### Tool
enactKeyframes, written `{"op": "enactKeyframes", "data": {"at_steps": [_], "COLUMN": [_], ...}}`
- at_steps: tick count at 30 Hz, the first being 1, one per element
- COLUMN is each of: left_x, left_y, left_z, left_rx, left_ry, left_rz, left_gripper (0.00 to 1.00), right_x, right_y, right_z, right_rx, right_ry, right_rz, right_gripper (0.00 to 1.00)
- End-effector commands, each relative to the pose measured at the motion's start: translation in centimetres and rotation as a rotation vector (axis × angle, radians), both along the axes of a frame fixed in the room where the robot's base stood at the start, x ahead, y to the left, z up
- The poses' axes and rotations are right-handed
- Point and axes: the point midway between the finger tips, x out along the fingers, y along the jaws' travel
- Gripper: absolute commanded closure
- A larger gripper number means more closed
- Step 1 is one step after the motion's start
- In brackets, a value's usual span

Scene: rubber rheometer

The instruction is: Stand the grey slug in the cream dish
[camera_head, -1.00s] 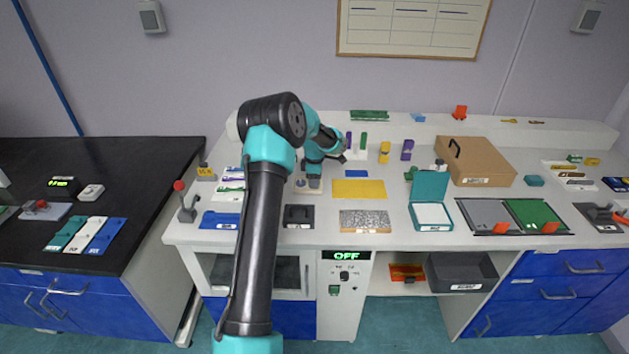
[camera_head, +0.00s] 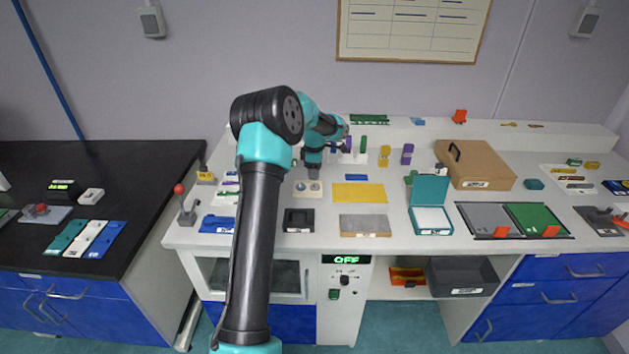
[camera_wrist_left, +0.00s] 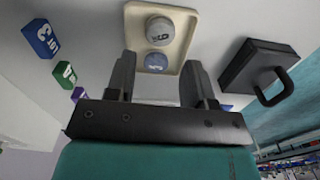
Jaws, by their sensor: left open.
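The cream dish (camera_head: 307,189) lies on the white bench, near the foot of my left arm's wrist. It also shows in the left wrist view (camera_wrist_left: 186,25), with two round pieces in it. The piece at the top of that view, a pale grey slug (camera_wrist_left: 160,30), appears upright with a dark mark on its top. A blue-grey round piece (camera_wrist_left: 157,61) sits beside it, seen between the fingertips. My left gripper (camera_wrist_left: 159,66) is open and empty, apart from both pieces. In the head view its fingers are hard to make out. My right gripper is out of view.
A black box with a handle (camera_head: 299,220) stands just in front of the dish. A yellow mat (camera_head: 360,192) and a speckled grey block (camera_head: 365,225) lie to the right. Several small coloured blocks stand behind, including a green one (camera_head: 364,144).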

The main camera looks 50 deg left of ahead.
Motion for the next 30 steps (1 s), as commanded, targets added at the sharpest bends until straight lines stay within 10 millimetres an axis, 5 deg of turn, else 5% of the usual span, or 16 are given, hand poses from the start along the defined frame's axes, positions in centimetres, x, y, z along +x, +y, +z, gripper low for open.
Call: {"op": "enactKeyframes", "data": {"at_steps": [10,30], "left_x": [0.0,0.0], "left_y": [0.0,0.0], "left_z": [5.3,5.8], "left_rx": [0.000,0.000], "left_ry": [0.000,0.000], "left_rz": [-0.001,-0.001], "left_gripper": [0.51,0.51], "right_x": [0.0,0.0], "right_y": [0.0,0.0], "right_z": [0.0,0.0], "right_rx": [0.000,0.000], "right_ry": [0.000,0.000], "right_rz": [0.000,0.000], "right_gripper": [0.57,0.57]}}
